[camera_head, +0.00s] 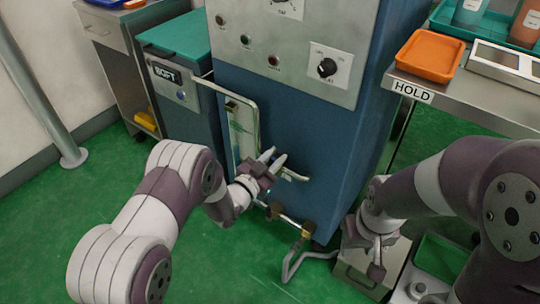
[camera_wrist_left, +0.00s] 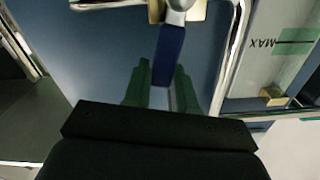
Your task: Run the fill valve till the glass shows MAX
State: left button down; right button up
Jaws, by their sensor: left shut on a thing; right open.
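The sight glass (camera_head: 242,132) is a tall narrow pane in a pale metal frame on the front of the blue cabinet. In the left wrist view the glass (camera_wrist_left: 285,55) stands at the right, with MAX printed upside down beside a green mark. I cannot tell the liquid level for sure. My left gripper (camera_head: 272,160) is at the cabinet front, right of the glass. In its wrist view the gripper (camera_wrist_left: 160,78) is shut on a blue valve handle (camera_wrist_left: 170,48) with a silver and brass fitting above it. My right gripper (camera_head: 375,262) is open and empty, low at the right.
The blue cabinet (camera_head: 315,135) carries a metal panel (camera_head: 285,62) with knobs and lamps. A bent pipe (camera_head: 290,262) juts out at its foot. A bin marked SOFT (camera_head: 180,45) stands left. A HOLD shelf (camera_head: 480,112) with an orange tray (camera_head: 430,55) is right. Green floor is clear at left.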

pick_arm(q)
jog(key=shift+s+d+f+m+b, duration=0.15)
jog(key=shift+s+d+f+m, duration=0.25)
jog(key=shift+m, duration=0.65)
jog(key=shift+s+d+f+m+b, duration=0.15)
jog(key=shift+s+d+f+m, duration=0.15)
jog(key=shift+d+m, duration=0.5)
jog(key=shift+s+d+f+m+b, duration=0.2)
jog(key=shift+s+f+m, duration=0.15)
jog(key=shift+m, duration=0.9)
jog(key=c, duration=1)
grip_release()
jog(key=p+v, duration=0.4)
jog(key=v, duration=0.8)
jog(key=shift+s+a+p, duration=0.2)
jog(key=shift+s+p, duration=0.1)
jog(key=shift+p, duration=0.05)
